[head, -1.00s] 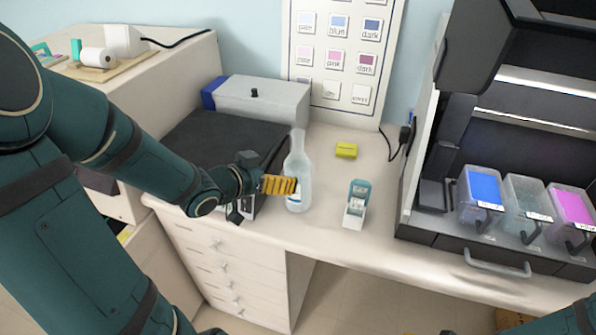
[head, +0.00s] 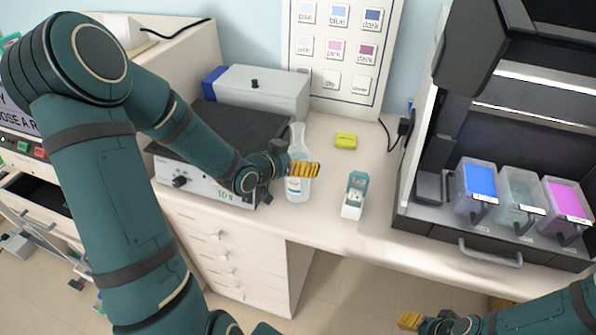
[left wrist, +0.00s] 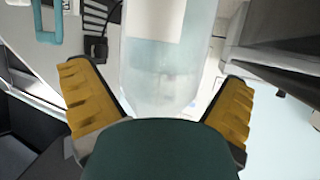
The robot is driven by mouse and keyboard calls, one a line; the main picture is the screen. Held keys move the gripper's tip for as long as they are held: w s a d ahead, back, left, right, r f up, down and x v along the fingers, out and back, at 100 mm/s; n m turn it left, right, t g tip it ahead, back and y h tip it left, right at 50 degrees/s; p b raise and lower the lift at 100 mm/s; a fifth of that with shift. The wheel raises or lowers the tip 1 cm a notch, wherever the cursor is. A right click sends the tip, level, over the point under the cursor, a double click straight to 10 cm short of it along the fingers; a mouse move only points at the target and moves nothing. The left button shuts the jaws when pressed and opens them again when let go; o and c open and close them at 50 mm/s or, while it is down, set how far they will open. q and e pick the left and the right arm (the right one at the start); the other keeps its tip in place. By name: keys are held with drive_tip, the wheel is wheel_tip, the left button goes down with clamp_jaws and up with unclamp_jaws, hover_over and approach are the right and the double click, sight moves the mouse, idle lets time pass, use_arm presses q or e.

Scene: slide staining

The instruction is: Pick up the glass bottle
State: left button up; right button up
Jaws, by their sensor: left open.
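The clear glass bottle (head: 296,188) stands upright near the front of the white desk, with a narrow neck and a pale label. My left gripper (head: 303,169) is at the bottle's upper body, its yellow fingers partly covering it. In the left wrist view the bottle (left wrist: 165,75) lies between the two spread fingers, with visible gaps at both sides. The left gripper is open. My right gripper (head: 409,320) is low at the bottom right, away from the bottle; its finger opening is unclear.
A small slide box (head: 354,195) with a teal lid stands right of the bottle. A yellow block (head: 346,140) lies behind it. A device with a dark top (head: 225,132) is close on the left. The staining rack (head: 480,250) holds colored containers at right.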

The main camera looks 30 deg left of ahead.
use_arm(q)
drive_tip(key=shift+w+d, duration=0.1)
drive_tip(key=shift+w, duration=0.1)
drive_tip(key=c, duration=1.2)
drive_tip(key=shift+c, duration=0.3)
